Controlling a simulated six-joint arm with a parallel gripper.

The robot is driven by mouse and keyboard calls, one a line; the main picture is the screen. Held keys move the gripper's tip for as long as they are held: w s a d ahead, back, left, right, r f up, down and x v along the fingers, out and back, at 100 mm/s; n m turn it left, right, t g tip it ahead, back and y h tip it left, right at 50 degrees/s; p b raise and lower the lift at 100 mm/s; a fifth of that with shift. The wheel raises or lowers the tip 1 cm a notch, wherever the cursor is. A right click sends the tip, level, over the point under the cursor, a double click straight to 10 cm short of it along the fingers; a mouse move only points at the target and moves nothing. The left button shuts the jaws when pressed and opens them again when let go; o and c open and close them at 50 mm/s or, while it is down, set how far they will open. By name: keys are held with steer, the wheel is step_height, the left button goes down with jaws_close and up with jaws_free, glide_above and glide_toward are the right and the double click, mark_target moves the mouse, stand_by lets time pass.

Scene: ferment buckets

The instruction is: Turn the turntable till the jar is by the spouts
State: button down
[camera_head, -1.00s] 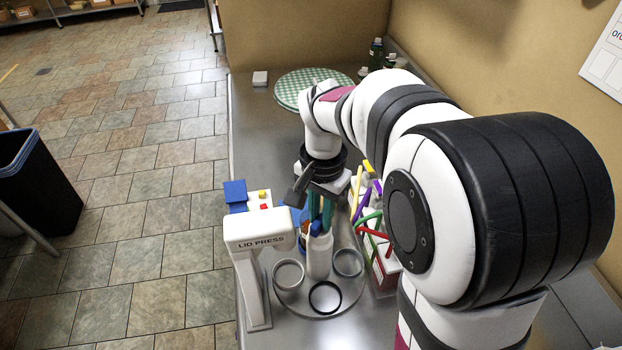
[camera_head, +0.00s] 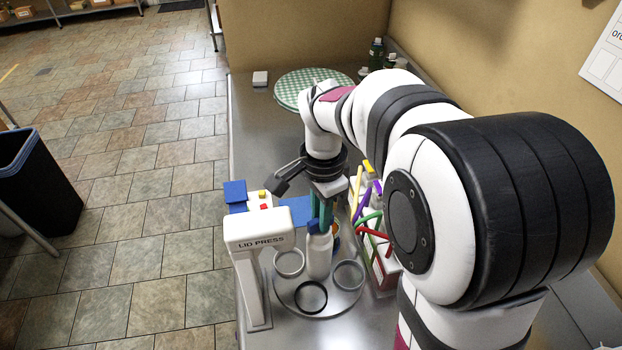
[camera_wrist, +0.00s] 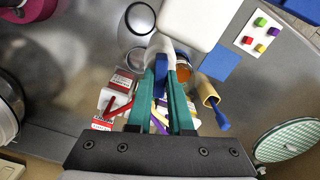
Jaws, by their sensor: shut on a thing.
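The round grey turntable (camera_head: 330,309) carries several ring-shaped holders and a white upright post (camera_head: 319,258) with a blue top (camera_head: 313,228). My gripper (camera_head: 322,213) is shut on this blue top; in the wrist view its green fingers (camera_wrist: 166,98) stand on either side of the blue piece (camera_wrist: 160,76). The orange jar (camera_head: 337,232) is mostly hidden behind the post and fingers; it also shows in the wrist view (camera_wrist: 183,72), right of the fingers. The coloured spouts (camera_head: 368,222) stand right of the turntable. The jar appears apart from them.
The white lid press (camera_head: 257,240) stands close at the turntable's left. A blue mat (camera_head: 297,209) lies behind. In the wrist view a tan cylinder with a blue stick (camera_wrist: 210,94) is near the jar. A green checkered round board (camera_head: 310,84) lies at the far end.

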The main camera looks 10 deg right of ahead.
steer(key=shift+m, duration=6.4)
steer(key=c, duration=0.8)
jaws_free()
step_height(320, 180, up, 16)
steer(key=shift+f, duration=0.1)
